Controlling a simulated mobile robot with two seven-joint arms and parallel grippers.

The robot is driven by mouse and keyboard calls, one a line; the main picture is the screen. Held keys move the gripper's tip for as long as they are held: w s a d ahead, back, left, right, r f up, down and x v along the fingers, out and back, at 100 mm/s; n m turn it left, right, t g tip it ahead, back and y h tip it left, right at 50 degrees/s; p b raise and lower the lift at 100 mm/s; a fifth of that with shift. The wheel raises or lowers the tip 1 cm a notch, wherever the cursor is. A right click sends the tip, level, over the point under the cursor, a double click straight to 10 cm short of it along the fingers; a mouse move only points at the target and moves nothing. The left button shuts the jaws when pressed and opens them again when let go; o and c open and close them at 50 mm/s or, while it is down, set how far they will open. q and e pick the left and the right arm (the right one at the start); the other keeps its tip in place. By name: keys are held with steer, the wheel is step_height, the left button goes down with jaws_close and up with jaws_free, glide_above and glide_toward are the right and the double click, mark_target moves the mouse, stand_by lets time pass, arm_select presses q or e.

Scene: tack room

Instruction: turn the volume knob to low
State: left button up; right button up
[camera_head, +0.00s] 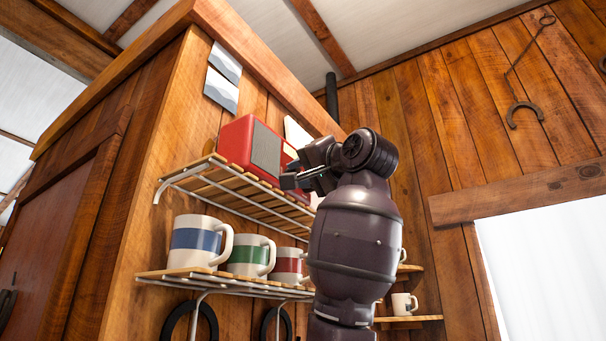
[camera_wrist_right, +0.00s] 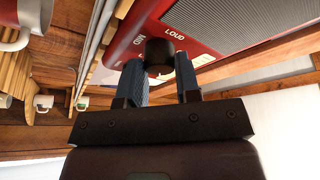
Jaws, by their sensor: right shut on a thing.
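A red radio (camera_head: 236,139) with a grey speaker grille stands on the upper slatted shelf in the head view. My right gripper (camera_head: 288,180) reaches up to its front from the right, and my arm hides the knob there. The fingers of my right gripper (camera_wrist_right: 160,66) are shut on this knob, one on each side. My left gripper is not in view.
The upper shelf (camera_head: 215,192) has a white metal frame close to my wrist. Below, a lower shelf (camera_head: 160,274) holds blue-banded (camera_head: 196,240), green-banded (camera_head: 248,256) and red-banded (camera_head: 288,264) mugs. A horseshoe (camera_head: 524,114) hangs on the wall at right.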

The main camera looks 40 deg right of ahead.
steer(key=m+g+h, duration=0.1)
steer(key=m, duration=0.3)
steer(key=shift+r, duration=0.15)
steer(key=m+g, duration=0.1)
steer(key=m, duration=0.1)
steer(key=shift+m+h, duration=0.4)
steer(key=shift+m, duration=0.4)
steer(key=o, duration=0.9)
steer(key=shift+s, duration=0.1)
